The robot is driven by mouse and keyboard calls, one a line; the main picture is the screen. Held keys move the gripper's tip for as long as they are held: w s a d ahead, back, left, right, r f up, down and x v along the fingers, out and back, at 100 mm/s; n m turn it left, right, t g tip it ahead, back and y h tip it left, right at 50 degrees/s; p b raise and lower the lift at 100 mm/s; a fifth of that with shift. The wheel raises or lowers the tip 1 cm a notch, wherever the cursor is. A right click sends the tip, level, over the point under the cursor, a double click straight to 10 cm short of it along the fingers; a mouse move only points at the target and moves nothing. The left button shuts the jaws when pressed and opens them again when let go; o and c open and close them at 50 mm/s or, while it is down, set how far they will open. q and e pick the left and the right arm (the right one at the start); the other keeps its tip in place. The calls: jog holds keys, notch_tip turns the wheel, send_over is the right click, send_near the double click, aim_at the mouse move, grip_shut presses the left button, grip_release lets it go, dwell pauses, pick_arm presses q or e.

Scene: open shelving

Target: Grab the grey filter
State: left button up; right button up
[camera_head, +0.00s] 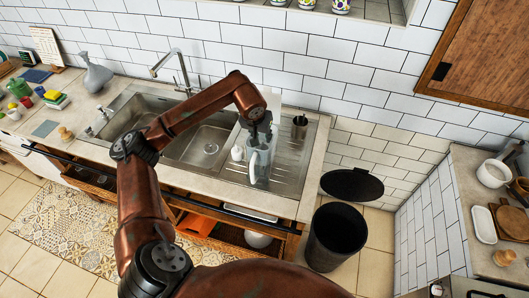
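A grey-blue jug-like filter (261,166) stands on the ribbed drainboard at the right of the sink. Its handle side and lower body show, and its top is partly hidden by my gripper. My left gripper (261,143) comes down from above at the end of the copper-coloured arm and is at the top of the filter. Its fingers are small and overlap the filter, so I cannot tell whether they are closed on it. My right gripper does not show.
A metal cup (299,128) and a small white bottle (237,153) stand close to the filter. A white board-like thing stands behind the gripper. The steel sink (205,145) and its faucet (170,58) lie left. A black bin (336,237) stands on the floor below right.

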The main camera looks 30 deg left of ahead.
aim_at(262, 144)
pick_arm(q)
jog(key=x, duration=0.2)
jog(key=p+x, duration=0.1)
jog(key=x, duration=0.2)
jog(key=a+x, duration=0.1)
jog(key=x, duration=0.1)
jog(key=shift+s+f, duration=0.25)
jog(key=shift+f, duration=0.1)
jog(key=shift+w+f+p, duration=0.15)
jog(key=shift+f+p, duration=0.15)
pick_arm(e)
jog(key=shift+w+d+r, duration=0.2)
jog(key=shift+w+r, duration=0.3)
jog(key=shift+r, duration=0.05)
pick_arm(q)
jog(key=shift+c, duration=0.2)
grip_shut()
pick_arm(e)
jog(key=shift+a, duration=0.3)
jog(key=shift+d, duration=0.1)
